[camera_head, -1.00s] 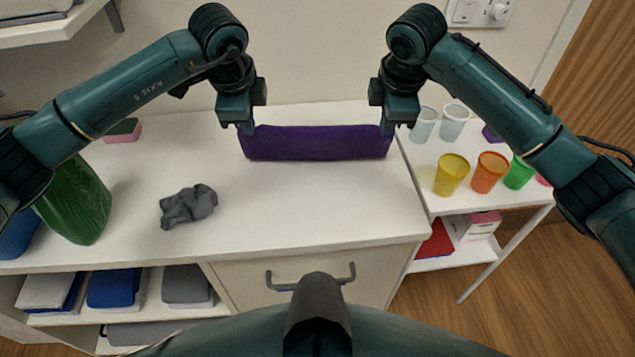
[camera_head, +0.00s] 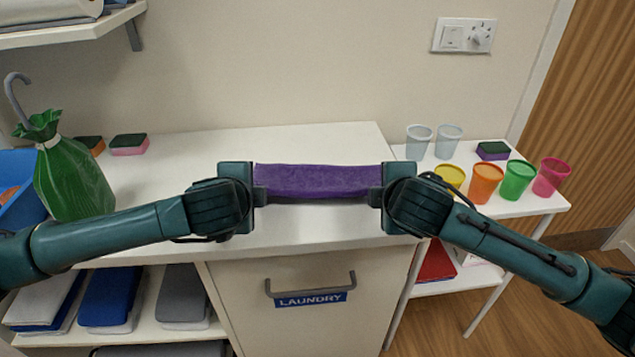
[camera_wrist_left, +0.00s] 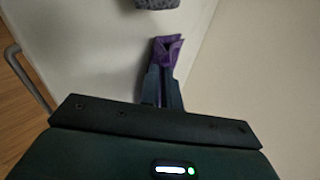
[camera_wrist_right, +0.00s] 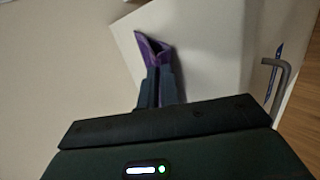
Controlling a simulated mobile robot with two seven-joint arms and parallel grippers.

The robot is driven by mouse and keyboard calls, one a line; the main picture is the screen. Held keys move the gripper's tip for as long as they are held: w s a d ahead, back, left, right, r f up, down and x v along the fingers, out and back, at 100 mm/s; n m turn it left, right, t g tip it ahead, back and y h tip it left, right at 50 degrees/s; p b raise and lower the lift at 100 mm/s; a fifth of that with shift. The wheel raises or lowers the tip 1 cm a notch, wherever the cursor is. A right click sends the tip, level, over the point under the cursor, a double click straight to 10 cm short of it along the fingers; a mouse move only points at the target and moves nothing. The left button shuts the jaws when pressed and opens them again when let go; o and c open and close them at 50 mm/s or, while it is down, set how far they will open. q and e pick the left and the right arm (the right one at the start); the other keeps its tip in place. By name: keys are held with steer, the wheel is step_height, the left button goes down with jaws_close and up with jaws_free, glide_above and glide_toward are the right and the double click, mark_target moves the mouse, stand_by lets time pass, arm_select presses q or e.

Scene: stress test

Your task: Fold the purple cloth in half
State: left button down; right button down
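The purple cloth (camera_head: 318,180) is a narrow band stretched left to right between my grippers near the counter's front. My left gripper (camera_head: 258,190) is shut on its left end, and my right gripper (camera_head: 378,192) is shut on its right end. In the left wrist view the closed fingers (camera_wrist_left: 163,85) pinch the cloth (camera_wrist_left: 168,48), which shows a folded V-shaped edge. In the right wrist view the fingers (camera_wrist_right: 158,85) pinch the cloth (camera_wrist_right: 152,48) likewise. I cannot tell whether its lower edge touches the counter.
The white counter (camera_head: 300,142) is bare behind the cloth. A green bag (camera_head: 72,178) and two sponges (camera_head: 129,145) stand left. Several cups (camera_head: 486,182) stand on the right side table (camera_head: 440,205). A laundry drawer (camera_head: 300,325) is below.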

arm_select(q)
steer(key=c, duration=1.3)
jaws_free()
arm_select(e)
steer(key=c, duration=1.3)
jaws_free()
arm_select(q)
steer(key=shift+s+r, duration=0.15)
steer(key=shift+r, duration=0.1)
arm_select(e)
steer(key=shift+s+r, duration=0.15)
steer(key=shift+r, duration=0.15)
arm_select(q)
steer(key=shift+s+r, duration=0.95)
steer(key=shift+r, duration=0.45)
steer(key=shift+s+r, duration=1)
steer(key=shift+r, duration=0.4)
steer(key=shift+s+r, duration=0.95)
steer(key=shift+r, duration=0.45)
arm_select(e)
steer(key=shift+s+r, duration=0.95)
steer(key=shift+r, duration=0.45)
steer(key=shift+s+r, duration=1)
steer(key=shift+r, duration=0.35)
steer(key=shift+s+r, duration=0.95)
steer(key=shift+r, duration=0.45)
